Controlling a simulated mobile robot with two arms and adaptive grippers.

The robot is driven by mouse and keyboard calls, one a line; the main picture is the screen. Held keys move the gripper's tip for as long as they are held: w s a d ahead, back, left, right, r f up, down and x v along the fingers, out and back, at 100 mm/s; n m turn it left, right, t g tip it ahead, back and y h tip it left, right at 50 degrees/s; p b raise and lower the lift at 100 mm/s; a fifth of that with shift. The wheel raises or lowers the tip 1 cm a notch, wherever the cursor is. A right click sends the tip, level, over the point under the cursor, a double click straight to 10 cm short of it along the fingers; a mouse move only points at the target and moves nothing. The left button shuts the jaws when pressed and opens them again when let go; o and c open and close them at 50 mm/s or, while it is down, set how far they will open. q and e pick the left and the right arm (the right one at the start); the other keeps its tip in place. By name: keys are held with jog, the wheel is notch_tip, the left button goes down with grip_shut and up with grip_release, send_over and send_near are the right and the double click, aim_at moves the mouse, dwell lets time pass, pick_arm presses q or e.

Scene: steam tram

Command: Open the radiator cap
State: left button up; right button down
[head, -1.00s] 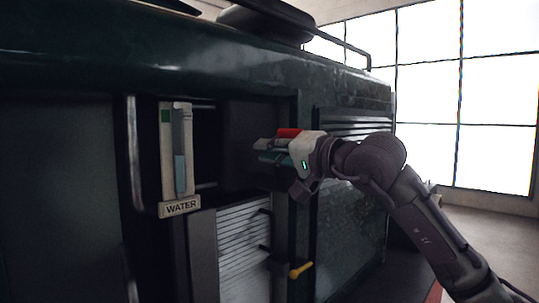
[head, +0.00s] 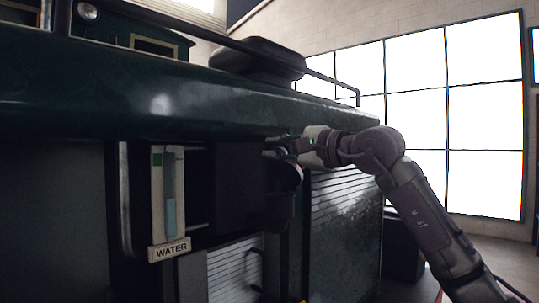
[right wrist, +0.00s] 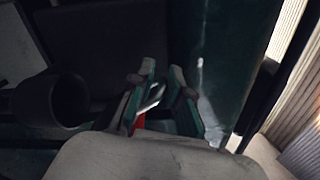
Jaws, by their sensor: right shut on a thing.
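My right gripper (head: 280,147) is at the engine's upper side, just below the overhanging green roof edge. In the right wrist view its fingers (right wrist: 164,90) are closed on a pale metal piece (right wrist: 153,98), with a red part (right wrist: 138,123) beside it. This looks like the radiator cap's handle; the rest of the cap is hidden by the fingers and shadow. A dark round pipe (right wrist: 62,103) with a hollow-looking end lies to the left of the fingers. In the head view a dark curved pipe (head: 274,200) is below the gripper. My left gripper is in neither view.
A water gauge (head: 170,195) with a "WATER" plate (head: 170,250) is on the left. The roof (head: 150,85) overhangs close above my gripper, with a rail (head: 215,45) over it. A slatted panel (head: 340,205) is below my right arm. Open floor lies at the right.

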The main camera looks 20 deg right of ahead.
jog(key=d+m, duration=0.1)
jog(key=w+d+r+m+p, duration=0.1)
jog(key=d+r+m, duration=0.1)
jog(key=shift+w+r+m+p, duration=0.1)
jog(key=shift+w+m+p, duration=0.2)
jog(key=shift+w+m, duration=0.1)
jog(key=shift+w+d+r+m+p, duration=0.1)
jog(key=shift+w+d+m+p, duration=0.45)
jog(key=shift+d+m, duration=0.45)
jog(key=shift+w+d+m, duration=0.55)
jog(key=shift+d+m, duration=0.05)
jog(key=shift+m, duration=0.4)
jog(key=c, duration=1.3)
grip_release()
jog(key=shift+o, duration=0.2)
jog(key=shift+d+f, duration=0.1)
jog(key=shift+f, duration=0.1)
